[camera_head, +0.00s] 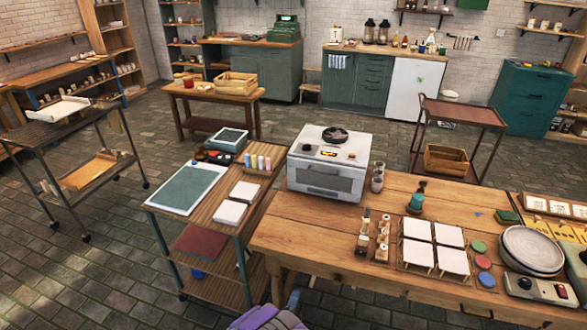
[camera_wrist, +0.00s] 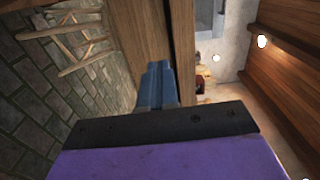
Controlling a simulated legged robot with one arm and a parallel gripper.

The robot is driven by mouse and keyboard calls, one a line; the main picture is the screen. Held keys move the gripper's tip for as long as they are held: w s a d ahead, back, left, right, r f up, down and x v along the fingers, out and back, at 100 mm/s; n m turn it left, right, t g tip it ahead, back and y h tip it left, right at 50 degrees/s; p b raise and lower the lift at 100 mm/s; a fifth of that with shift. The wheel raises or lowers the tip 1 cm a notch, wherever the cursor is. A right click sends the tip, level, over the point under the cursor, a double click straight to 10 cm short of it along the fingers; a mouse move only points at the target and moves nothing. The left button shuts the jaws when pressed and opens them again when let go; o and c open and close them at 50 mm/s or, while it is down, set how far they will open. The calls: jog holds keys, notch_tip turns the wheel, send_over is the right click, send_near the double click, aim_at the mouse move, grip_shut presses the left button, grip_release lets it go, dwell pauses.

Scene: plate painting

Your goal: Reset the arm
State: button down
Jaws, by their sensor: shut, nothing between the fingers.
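My gripper (camera_wrist: 158,70) shows in the wrist view as two blue-grey fingers pressed together, with nothing between them, in front of a black plate and a purple housing. In the head view my purple arm is at the bottom edge, and the gripper (camera_head: 292,298) is partly visible just in front of the wooden worktable (camera_head: 330,245), near its left end. I cannot tell its exact distance from the table edge.
A white oven (camera_head: 327,180) stands on the worktable's left end. White square tiles (camera_head: 433,245) and a round grey wheel (camera_head: 531,250) are to the right. A cart (camera_head: 205,228) with a green mat (camera_head: 187,190) stands left. Paved floor (camera_head: 110,270) further left is clear.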

jog(key=w+a+r+n+g+y, duration=0.25)
jog(key=w+r+n+g, duration=0.2)
jog(key=w+r, duration=0.6)
jog(key=s+d+r+n+g+y, duration=0.1)
jog(key=s+r+n+g+y, duration=0.2)
jog(key=r, duration=0.5)
jog(key=s+d+r+n+g+y, duration=0.1)
jog(key=s+r+n+g, duration=0.2)
jog(key=r, duration=0.6)
jog(key=s+d+r+n+g, duration=0.25)
jog(key=s+r, duration=0.35)
jog(key=s, duration=0.5)
jog(key=s+d+r+n+g, duration=0.2)
jog(key=s+d+r+n, duration=0.2)
jog(key=s+r, duration=0.55)
jog(key=s+d+r+n+g, duration=0.1)
jog(key=s+d+n+g, duration=0.1)
jog(key=s, duration=1.1)
jog(key=s+d+r+n+g, duration=0.1)
jog(key=s+d, duration=0.4)
jog(key=s, duration=0.8)
jog(key=shift+s+d+n+g+h, duration=0.15)
jog(key=shift+d+n+g+h, duration=0.15)
jog(key=shift+n+g+h, duration=0.35)
